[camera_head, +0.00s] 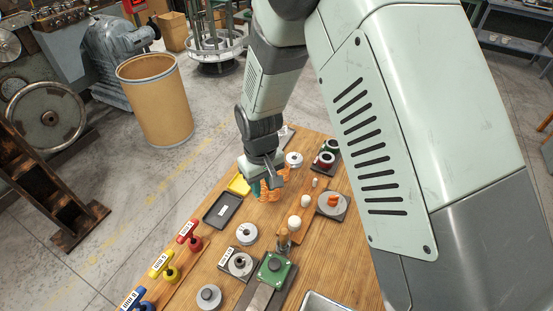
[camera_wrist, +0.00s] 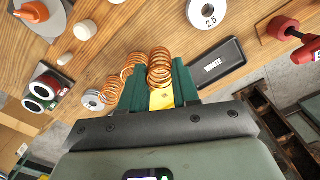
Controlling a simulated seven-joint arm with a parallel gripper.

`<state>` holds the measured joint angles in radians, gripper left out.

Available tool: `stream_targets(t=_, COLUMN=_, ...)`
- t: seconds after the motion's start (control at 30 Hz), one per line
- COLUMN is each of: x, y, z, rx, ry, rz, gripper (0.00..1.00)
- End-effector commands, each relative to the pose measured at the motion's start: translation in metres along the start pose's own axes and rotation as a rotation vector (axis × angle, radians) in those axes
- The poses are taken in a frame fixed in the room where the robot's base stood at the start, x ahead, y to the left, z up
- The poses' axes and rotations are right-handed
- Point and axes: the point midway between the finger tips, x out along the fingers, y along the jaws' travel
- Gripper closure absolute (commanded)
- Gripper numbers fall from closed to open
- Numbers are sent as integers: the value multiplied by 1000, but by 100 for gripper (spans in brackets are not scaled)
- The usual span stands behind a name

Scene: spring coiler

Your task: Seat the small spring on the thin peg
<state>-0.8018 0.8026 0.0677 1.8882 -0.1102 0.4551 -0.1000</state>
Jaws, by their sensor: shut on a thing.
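My gripper (camera_wrist: 162,82) has green fingers and is shut on a copper coil spring (camera_wrist: 160,67) that stands out between the fingertips. Two more copper springs (camera_wrist: 133,63) (camera_wrist: 109,91) are just left of the fingers in the wrist view. In the head view my gripper (camera_head: 268,184) is low over the wooden table, with orange coils (camera_head: 266,194) under it; I cannot tell them apart there. Several white rounded pegs stand to its right, a small one (camera_head: 315,182), a larger one (camera_head: 306,200) and another (camera_head: 294,223). I cannot tell for sure which is the thin peg.
A black waste tray (camera_wrist: 217,66) lies beside the gripper. A disc marked 2.5 (camera_wrist: 207,13), a plate with an orange knob (camera_head: 333,203) and a red-and-green button box (camera_wrist: 43,92) stand nearby. Coloured handles (camera_head: 189,234) line the left edge. A green-topped block (camera_head: 274,268) stands nearer.

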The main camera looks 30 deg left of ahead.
Motion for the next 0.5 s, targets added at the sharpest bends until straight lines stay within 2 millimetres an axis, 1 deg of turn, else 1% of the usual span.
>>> stream_targets(t=0.03, x=-3, y=16, z=-2, rx=9, ry=3, rz=2, gripper=87)
stream_targets(t=0.07, x=-5, y=26, z=-3, rx=9, ry=3, rz=2, gripper=87)
stream_targets(t=0.17, x=-13, y=64, z=-4, rx=11, ry=4, rz=2, gripper=87)
stream_targets(t=0.2, x=-16, y=79, z=-4, rx=11, ry=4, rz=2, gripper=87)
stream_targets(t=0.3, x=-24, y=114, z=0, rx=9, ry=4, rz=2, gripper=87)
stream_targets(t=0.4, x=-31, y=143, z=4, rx=7, ry=3, rz=1, gripper=87)
stream_targets(t=0.5, x=-35, y=161, z=9, rx=4, ry=2, rz=1, gripper=87)
